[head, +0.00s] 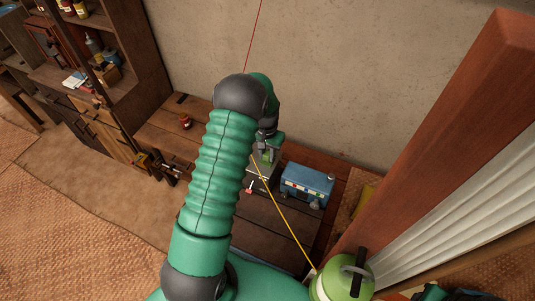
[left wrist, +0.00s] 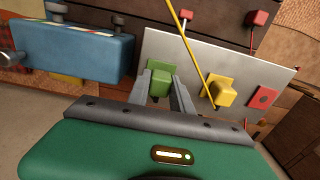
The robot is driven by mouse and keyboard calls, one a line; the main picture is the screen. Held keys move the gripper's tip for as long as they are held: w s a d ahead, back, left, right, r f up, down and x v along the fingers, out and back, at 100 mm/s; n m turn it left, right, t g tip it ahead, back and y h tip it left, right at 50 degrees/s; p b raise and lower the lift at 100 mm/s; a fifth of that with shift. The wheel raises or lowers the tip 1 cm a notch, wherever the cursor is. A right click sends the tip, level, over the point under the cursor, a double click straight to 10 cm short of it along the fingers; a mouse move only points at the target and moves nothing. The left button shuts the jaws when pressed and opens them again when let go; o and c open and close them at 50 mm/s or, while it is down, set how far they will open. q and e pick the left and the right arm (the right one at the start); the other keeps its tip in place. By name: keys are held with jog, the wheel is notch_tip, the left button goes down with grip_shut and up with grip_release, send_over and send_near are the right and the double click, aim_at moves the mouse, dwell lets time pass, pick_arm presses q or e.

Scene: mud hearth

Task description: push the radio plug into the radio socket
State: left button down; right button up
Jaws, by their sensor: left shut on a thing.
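My left gripper (head: 266,150) reaches down to a grey socket board on the wooden bench. In the left wrist view its fingers (left wrist: 163,88) are shut on a green plug (left wrist: 160,82). The green plug is in front of a green socket plate (left wrist: 163,66) on the board (left wrist: 200,50); I cannot tell how deep it sits. A yellow plug (left wrist: 222,93) with a yellow cable is at the yellow plate beside it. The red plate (left wrist: 263,97) shows a dark hole. No label tells which plug is the radio's. My right gripper is not in view.
A blue radio-like box (head: 308,183) stands close to the right of the board. A yellow cable (head: 285,212) runs from the board to a light green canister (head: 345,278). A red-brown post (head: 440,130) rises at the right. A small red jar (head: 185,121) stands farther left.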

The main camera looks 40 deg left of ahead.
aim_at(267, 153)
pick_arm(q)
jog(key=shift+f+b, duration=0.4)
jog(key=shift+f, duration=0.1)
jog(key=c, duration=1.1)
grip_release()
jog(key=shift+o, duration=0.2)
notch_tip(267, 153, up, 17)
jog(key=b, duration=0.4)
jog(key=shift+f, duration=0.15)
